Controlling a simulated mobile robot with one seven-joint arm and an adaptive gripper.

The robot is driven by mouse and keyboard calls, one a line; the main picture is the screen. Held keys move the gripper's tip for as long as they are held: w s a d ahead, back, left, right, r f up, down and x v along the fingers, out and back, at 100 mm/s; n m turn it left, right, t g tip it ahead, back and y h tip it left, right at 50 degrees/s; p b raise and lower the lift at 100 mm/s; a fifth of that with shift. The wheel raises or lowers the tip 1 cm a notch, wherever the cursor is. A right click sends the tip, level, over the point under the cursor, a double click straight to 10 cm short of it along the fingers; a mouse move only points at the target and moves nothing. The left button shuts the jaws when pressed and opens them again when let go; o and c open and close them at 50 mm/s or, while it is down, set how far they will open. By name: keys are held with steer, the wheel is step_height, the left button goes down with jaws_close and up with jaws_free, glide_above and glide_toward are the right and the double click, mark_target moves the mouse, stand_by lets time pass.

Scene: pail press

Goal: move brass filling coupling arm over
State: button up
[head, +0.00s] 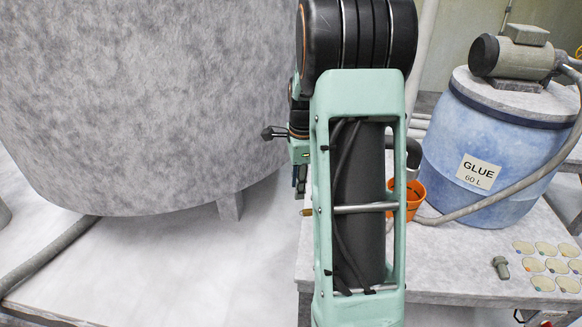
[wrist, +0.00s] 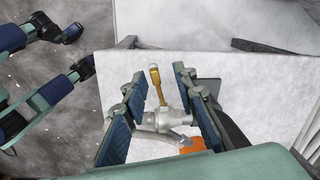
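In the wrist view a brass arm (wrist: 155,84) with a rounded end stands up from a grey metal coupling body (wrist: 165,121). It points toward the top of the picture. My gripper (wrist: 160,92) has its two blue-padded fingers apart, one on each side of the brass arm and coupling. I cannot tell whether either finger touches the coupling.
A large grey tank (head: 140,90) fills the left of the head view. A blue glue drum (head: 470,140) with a motor (head: 515,55) and hose stands on a pale bench (head: 455,265). A grey bolt (head: 500,267) and several round discs (head: 545,265) lie at the bench's right.

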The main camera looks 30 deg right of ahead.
mark_target(306, 210)
steer(key=shift+s+d+f+g+p, duration=0.25)
steer(key=shift+s+d, duration=0.15)
steer(key=shift+d, duration=0.1)
steer(key=shift+s+d+f+g+p, duration=0.15)
steer(key=shift+s+d+g, duration=0.1)
steer(key=shift+s+d, duration=0.15)
step_height(306, 210, down, 8)
steer(key=b, duration=0.5)
steer(key=shift+b, duration=0.3)
steer(key=shift+r, duration=0.1)
steer(key=c, duration=0.7)
steer(key=shift+o, duration=0.2)
steer(key=w+d+m, duration=0.4)
steer(key=d+m, duration=0.3)
steer(key=m, duration=0.8)
steer(key=shift+w+d, duration=0.2)
steer(key=shift+w, duration=0.15)
steer(key=o, duration=0.9)
